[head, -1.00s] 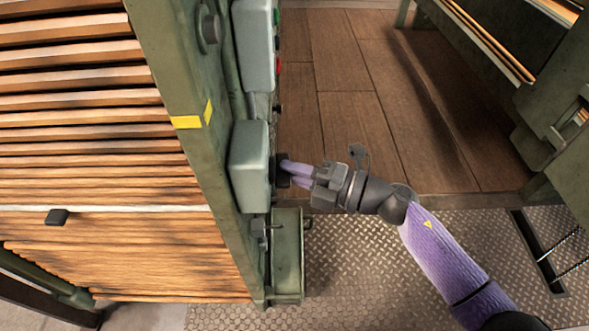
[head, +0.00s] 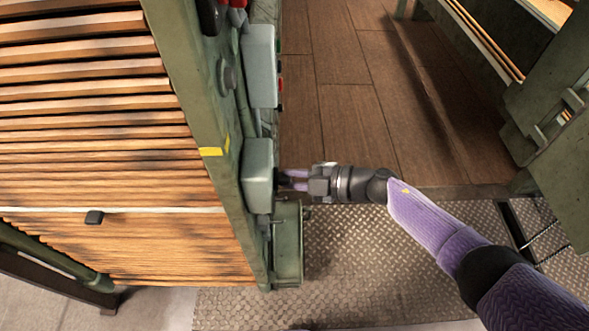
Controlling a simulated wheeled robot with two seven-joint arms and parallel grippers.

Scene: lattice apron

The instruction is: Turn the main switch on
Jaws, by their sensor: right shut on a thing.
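The main switch appears to be the dark knob (head: 283,178) on the right face of the lower grey-green box (head: 258,176), which is fixed to the green machine post. My right gripper (head: 286,180) reaches in from the right, its purple fingers shut on the knob. The fingers partly hide the knob, so I cannot tell its exact setting. My left gripper is not in view.
A second grey box (head: 260,66) with small coloured buttons sits above on the same post. A green pedestal box (head: 288,245) stands below. Slatted wood (head: 90,120) fills the left. Wooden floor (head: 345,100) and metal tread plate (head: 370,250) lie open to the right.

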